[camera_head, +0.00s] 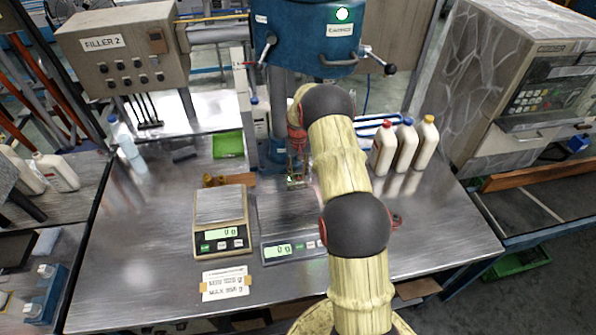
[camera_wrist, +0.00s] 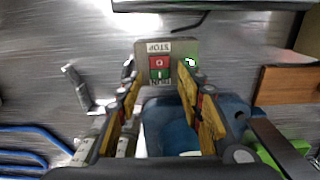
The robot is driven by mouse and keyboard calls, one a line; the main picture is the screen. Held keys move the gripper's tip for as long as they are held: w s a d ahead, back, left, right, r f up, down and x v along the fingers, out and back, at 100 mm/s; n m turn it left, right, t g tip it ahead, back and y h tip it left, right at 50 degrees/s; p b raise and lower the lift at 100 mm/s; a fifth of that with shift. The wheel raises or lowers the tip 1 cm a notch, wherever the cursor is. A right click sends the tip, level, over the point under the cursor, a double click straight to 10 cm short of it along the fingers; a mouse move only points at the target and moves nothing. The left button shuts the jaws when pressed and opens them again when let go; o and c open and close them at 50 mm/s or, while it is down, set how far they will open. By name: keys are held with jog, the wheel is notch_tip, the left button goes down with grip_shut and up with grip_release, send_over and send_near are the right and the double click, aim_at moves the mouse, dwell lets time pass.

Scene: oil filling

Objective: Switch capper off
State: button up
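The capper (camera_head: 315,38) is the blue machine at the top centre of the head view, labelled CAPPER, with a bright lamp on its front. In the wrist view its switch box (camera_wrist: 182,48) is a small metal plate, seen upside down. It has a red STOP button (camera_wrist: 159,63) marked 0 and a green RUN button (camera_wrist: 160,75). A small green light glows at the box's right. My gripper (camera_wrist: 160,88) is open and empty, its two yellow-padded fingers on either side of the buttons. Contact cannot be told. In the head view my gripper (camera_head: 297,165) is partly hidden by my arm.
Two scales stand on the steel table: a tan one (camera_head: 221,207) and a grey one (camera_head: 272,250). Three bottles (camera_head: 407,147) stand right of my arm. The table's front left is mostly clear.

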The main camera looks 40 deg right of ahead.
jog(key=shift+c, duration=1.2)
grip_shut()
jog(key=shift+s+a+r+t+h+b, duration=0.15)
jog(key=shift+t+h+b, duration=0.25)
jog(key=shift+t+b, duration=0.5)
jog(key=shift+s+a+t+h+b, duration=0.1)
jog(key=shift+s+t+h+b, duration=0.25)
jog(key=shift+t+b, duration=0.5)
jog(key=shift+w, duration=0.1)
jog(key=shift+o, duration=1.1)
grip_release()
jog(key=shift+o, duration=0.6)
jog(key=shift+r, duration=0.15)
